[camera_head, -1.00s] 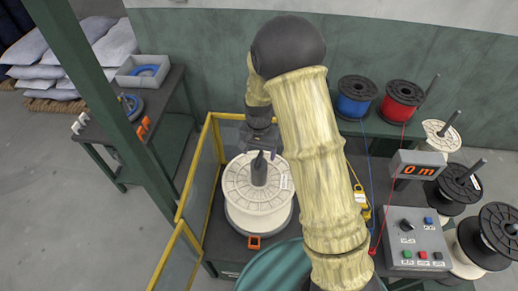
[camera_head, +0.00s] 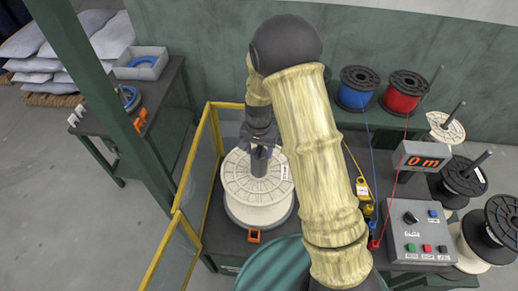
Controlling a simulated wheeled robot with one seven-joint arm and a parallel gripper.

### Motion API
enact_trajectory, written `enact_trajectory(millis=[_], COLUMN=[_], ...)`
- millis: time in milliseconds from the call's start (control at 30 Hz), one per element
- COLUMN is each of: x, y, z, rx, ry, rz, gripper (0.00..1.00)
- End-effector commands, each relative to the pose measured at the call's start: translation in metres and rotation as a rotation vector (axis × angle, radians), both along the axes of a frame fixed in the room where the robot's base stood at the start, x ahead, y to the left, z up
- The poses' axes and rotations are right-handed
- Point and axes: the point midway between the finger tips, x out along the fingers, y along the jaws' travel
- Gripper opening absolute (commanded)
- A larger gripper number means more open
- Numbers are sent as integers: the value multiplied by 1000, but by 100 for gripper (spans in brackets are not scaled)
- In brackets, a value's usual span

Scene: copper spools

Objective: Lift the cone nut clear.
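The cone nut (camera_head: 259,167) is a dark grey piece standing upright at the centre of a large white spool (camera_head: 240,183). My gripper (camera_head: 260,152) is directly over it, with its fingers down around the nut's top. The fingers hide the pointed tip. I cannot tell whether they touch the nut or are closed on it. The spool lies flat with its ribbed face up, and the nut still sits at its hub.
A yellow guard frame (camera_head: 192,160) stands just left of the spool. An orange clamp-like part (camera_head: 254,236) lies in front. A control box (camera_head: 418,234), a display (camera_head: 422,160) and several spools stand on the right. My arm hides much of the middle.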

Motion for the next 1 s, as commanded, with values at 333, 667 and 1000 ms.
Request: enact_trajectory(millis=[333, 667, 1000], x=[0, 1, 1], y=[0, 0, 0], z=[0, 3, 30], rx=[0, 0, 1], ry=[0, -2, -4], rz=[0, 0, 0], gripper=[0, 0, 0])
